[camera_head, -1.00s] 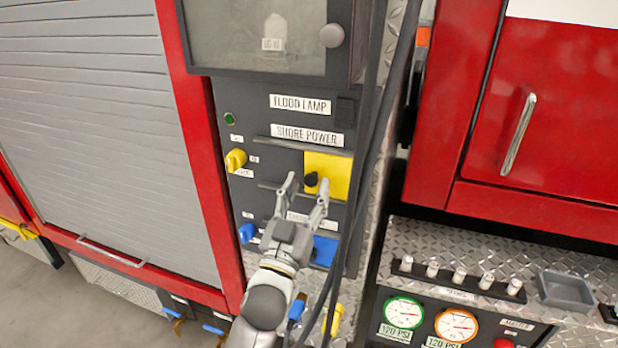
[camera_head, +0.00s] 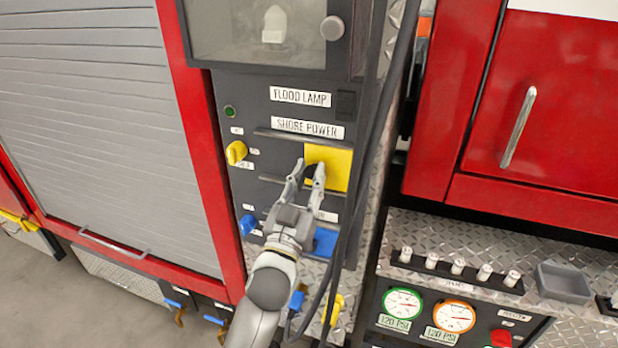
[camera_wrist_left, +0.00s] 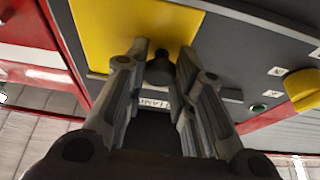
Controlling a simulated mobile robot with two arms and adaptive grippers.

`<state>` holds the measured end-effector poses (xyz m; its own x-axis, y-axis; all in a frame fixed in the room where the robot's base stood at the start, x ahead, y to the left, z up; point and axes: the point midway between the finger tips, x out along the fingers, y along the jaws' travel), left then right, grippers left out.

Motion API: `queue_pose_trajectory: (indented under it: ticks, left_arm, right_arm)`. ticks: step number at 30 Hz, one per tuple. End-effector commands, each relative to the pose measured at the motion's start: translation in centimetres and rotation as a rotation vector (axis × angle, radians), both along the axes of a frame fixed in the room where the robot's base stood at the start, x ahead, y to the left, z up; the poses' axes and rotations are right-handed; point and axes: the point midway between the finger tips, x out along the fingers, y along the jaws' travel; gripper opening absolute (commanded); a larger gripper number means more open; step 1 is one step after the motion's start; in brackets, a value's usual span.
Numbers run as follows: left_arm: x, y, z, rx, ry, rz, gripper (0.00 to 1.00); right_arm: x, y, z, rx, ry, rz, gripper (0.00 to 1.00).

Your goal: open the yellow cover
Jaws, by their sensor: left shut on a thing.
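The yellow cover (camera_head: 335,163) is a flat square on the dark panel, below the "SHORE POWER" label (camera_head: 308,128). It fills the upper left of the left wrist view (camera_wrist_left: 130,28). A black knob (camera_wrist_left: 161,66) sits at the cover's edge. My left gripper (camera_head: 309,172) reaches up from below, with its fingers on either side of the knob, and is shut on it. In the left wrist view the fingers (camera_wrist_left: 161,62) flank the knob, which shows between their tips. In the head view the fingers hide most of the knob. My right gripper is not in view.
A yellow rotary switch (camera_head: 236,152) and a blue one (camera_head: 247,224) are left of the arm. A blue cover (camera_head: 325,241) lies below the gripper. Dark hanging cables (camera_head: 372,150) run close on the right. A horizontal bar (camera_head: 298,138) sits above the yellow cover.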

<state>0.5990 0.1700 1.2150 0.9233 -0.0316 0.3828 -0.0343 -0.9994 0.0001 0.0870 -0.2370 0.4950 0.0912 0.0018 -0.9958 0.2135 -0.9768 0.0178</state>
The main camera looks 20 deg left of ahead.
Motion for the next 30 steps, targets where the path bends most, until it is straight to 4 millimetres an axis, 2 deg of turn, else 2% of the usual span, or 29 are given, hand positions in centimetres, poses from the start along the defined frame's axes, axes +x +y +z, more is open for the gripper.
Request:
queue_pose_trajectory:
  ticks: [5, 12, 16, 20, 28, 29, 30]
  left_arm:
    - [0.1, 1.4, 0.0, 0.004, 0.002, 0.002, 0.00]
    - [0.3, 7.1, 0.1, 0.007, 0.003, 0.003, 0.00]
    - [0.3, 9.3, 0.0, 0.005, 0.003, 0.002, 0.00]
    - [0.4, 10.2, -0.1, 0.001, 0.002, 0.001, 0.00]
    - [0.4, 10.2, -0.1, 0.000, 0.001, 0.001, 0.00]
    - [0.4, 10.2, -0.1, 0.000, 0.001, 0.001, 0.27]
    - [0.4, 10.2, -0.1, 0.000, 0.001, 0.001, 0.32]
  right_arm:
    - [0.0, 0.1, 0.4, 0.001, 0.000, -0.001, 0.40]
    - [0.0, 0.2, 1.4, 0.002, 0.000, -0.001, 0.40]
    - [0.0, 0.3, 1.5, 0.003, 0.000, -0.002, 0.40]
    - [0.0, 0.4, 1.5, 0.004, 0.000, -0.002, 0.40]
    - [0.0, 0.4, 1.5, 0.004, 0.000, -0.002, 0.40]
    - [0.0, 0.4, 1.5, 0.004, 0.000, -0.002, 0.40]
    - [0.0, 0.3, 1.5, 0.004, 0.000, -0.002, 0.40]
